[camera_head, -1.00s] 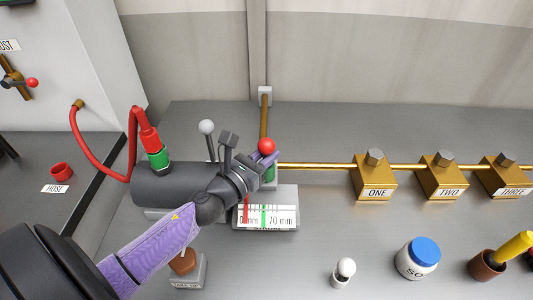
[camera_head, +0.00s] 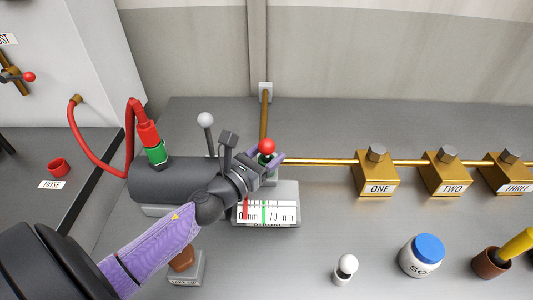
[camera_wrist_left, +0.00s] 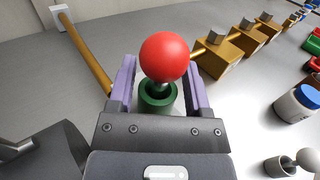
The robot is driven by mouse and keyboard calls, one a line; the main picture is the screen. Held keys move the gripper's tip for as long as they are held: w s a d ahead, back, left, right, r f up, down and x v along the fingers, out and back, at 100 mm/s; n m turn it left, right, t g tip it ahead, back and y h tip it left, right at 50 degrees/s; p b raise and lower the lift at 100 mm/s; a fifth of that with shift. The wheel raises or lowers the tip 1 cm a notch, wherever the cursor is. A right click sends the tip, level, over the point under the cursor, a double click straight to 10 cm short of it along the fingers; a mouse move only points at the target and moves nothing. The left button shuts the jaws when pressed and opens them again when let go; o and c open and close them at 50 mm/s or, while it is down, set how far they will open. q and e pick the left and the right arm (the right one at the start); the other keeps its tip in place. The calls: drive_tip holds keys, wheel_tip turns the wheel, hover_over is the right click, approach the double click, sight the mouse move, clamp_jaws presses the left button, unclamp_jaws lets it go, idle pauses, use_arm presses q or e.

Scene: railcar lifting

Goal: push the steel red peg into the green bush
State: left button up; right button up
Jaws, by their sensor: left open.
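The peg with a red ball head (camera_head: 267,146) stands upright in the green bush (camera_head: 268,163). In the left wrist view the red ball (camera_wrist_left: 164,57) sits above the green bush (camera_wrist_left: 158,96), with a short steel stem between them going into the bush's opening. My left gripper (camera_head: 271,156) is open. Its two purple fingers stand on either side of the peg and bush, with visible gaps, and it also shows in the left wrist view (camera_wrist_left: 160,82). How deep the stem goes is hidden. My right gripper is not in view.
A gauge plate marked 0 to 70 mm (camera_head: 266,212) lies in front of the bush. A dark cylinder (camera_head: 170,182) with a red hose (camera_head: 100,178) is at left. Brass blocks (camera_head: 376,173) line a rod at right. A white jar with blue lid (camera_head: 420,256) stands front right.

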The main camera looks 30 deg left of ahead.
use_arm(q)
drive_tip(key=s+a+b, duration=0.1)
drive_tip(key=s, duration=0.8)
drive_tip(key=shift+s+b, duration=0.4)
